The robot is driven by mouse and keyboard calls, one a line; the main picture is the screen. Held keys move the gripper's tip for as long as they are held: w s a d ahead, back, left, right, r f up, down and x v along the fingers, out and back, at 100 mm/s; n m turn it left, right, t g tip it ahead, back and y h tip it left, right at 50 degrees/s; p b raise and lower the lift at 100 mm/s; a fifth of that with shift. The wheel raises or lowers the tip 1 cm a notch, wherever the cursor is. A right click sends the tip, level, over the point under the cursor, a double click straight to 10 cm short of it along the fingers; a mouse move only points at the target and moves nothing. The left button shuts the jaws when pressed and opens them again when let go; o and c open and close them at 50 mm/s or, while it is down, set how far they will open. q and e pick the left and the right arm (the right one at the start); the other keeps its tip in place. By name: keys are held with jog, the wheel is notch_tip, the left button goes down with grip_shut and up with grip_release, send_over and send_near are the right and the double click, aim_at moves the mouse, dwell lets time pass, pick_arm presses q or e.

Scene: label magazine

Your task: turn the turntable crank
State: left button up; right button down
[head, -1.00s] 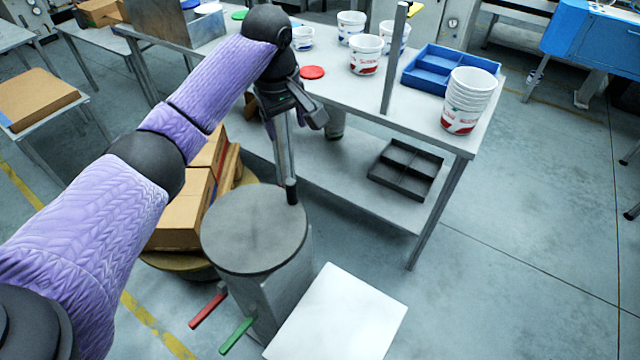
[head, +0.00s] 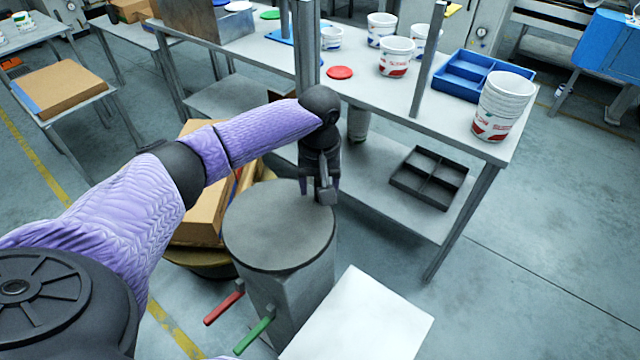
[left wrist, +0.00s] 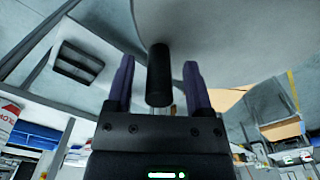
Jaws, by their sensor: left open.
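The turntable (head: 275,230) is a grey round disc on a box-shaped grey pedestal in the lower middle of the head view. Its crank handle is a short black upright peg near the far rim; the left wrist view shows this crank handle (left wrist: 159,78) between my fingers, with the pale disc (left wrist: 225,30) behind it. My left gripper (head: 320,188) points down at the far right rim of the disc. In the left wrist view my left gripper (left wrist: 158,88) is open, one finger on each side of the peg, with gaps visible. My right gripper is out of view.
A red lever (head: 224,308) and a green lever (head: 254,332) stick out of the pedestal's front left. A white panel (head: 360,320) is at its right. Cardboard boxes (head: 195,218) stand left behind it. A workbench (head: 360,105) with buckets and trays is behind.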

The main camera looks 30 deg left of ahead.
pick_arm(q)
grip_shut()
dwell(1.3)
